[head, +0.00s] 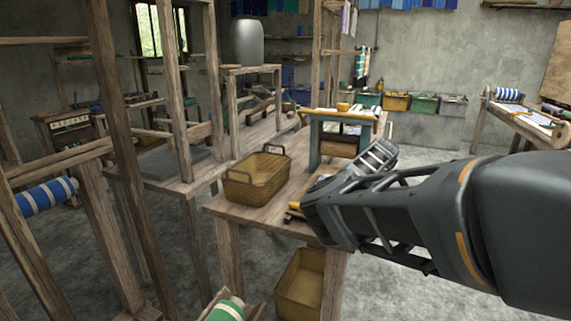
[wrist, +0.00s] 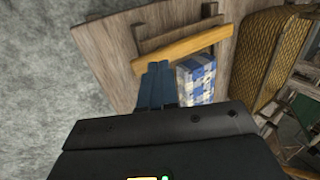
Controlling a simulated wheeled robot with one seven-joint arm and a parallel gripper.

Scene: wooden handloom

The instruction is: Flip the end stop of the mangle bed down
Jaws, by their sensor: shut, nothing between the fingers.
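My gripper (wrist: 157,84) shows in the wrist view as two blue fingers, shut together and empty. Their tips are close to a yellow-brown wooden bar (wrist: 195,43) that lies across the end of a brown wooden board (wrist: 115,45); I cannot tell whether they touch it. A darker wooden strip (wrist: 180,34) lies behind the bar. I cannot tell for sure which of these pieces is the end stop, or whether it is up or down. In the head view a yellow-brown bar end (head: 294,206) shows beside my arm, which hides the fingertips and much of the tabletop there.
A blue-and-white checked cloth (wrist: 190,86) lies right of the fingers. A wicker basket (head: 257,178) stands on the wooden table (head: 240,212), with another basket (head: 301,287) below. A teal frame with a roller (head: 314,150) stands behind. Loom posts (head: 118,120) fill the left.

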